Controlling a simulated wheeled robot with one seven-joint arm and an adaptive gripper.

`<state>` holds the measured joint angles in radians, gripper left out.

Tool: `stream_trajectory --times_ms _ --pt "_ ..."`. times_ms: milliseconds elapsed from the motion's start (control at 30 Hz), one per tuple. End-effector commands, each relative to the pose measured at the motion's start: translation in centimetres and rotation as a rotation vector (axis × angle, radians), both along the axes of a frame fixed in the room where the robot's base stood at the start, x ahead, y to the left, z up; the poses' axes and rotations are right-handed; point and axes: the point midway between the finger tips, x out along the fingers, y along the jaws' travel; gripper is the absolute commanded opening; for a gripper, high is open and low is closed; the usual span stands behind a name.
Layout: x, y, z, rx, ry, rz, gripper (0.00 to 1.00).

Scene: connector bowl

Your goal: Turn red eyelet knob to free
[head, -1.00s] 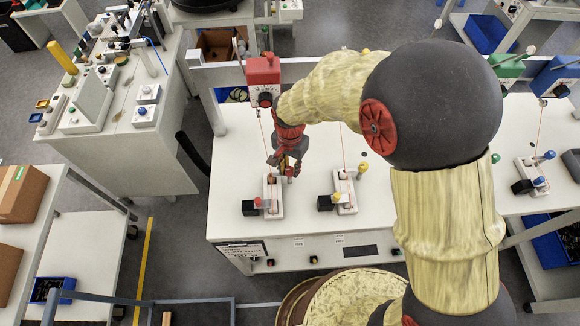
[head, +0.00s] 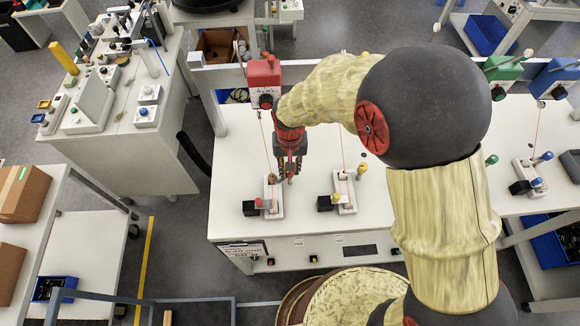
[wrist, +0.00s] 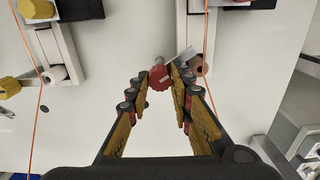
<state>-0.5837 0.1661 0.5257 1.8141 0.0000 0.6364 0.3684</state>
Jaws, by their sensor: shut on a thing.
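The red eyelet knob (wrist: 159,78) is a small ribbed red cap in the middle of the wrist view, with a grey metal stem. My gripper (wrist: 161,74) has its two fingers on either side of the knob, shut on it. In the head view, my gripper (head: 289,171) points down beside the right edge of the white eyelet fixture (head: 275,208). The fixture's roller (wrist: 195,65) shows right of the knob in the wrist view. The knob is tiny and partly hidden by the fingers in the head view.
A second fixture (head: 345,208) with a yellow knob (head: 362,168) stands to the right. Thin orange cords (head: 344,158) rise from both fixtures. A red box (head: 263,70) is mounted behind. The white tabletop (head: 230,150) is clear at left.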

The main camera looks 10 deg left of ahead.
Motion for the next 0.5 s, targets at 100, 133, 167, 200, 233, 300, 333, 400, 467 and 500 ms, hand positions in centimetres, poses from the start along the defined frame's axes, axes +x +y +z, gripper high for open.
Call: stream_trajectory --times_ms 100,133,167,200,233,300,333,400,467,500 --pt "0.03 0.06 0.10 0.000 -0.001 0.111 0.00" --pt "0.03 0.07 0.11 0.000 -0.001 0.140 0.00" --pt "0.03 0.08 0.11 0.001 -0.002 0.168 0.00" --pt "0.05 0.10 0.12 0.002 -0.002 0.206 0.00" --pt "0.05 0.10 0.13 0.002 -0.002 0.235 0.00" --pt "0.05 0.12 0.12 0.002 -0.002 0.301 0.00" --pt "0.04 0.13 0.12 0.001 -0.002 0.330 0.00" --pt "0.04 0.14 0.10 0.001 -0.002 0.396 0.00" --pt "0.03 0.15 0.10 0.001 -0.002 0.453 0.00" --pt "0.03 0.16 0.10 0.001 -0.002 0.491 0.00"
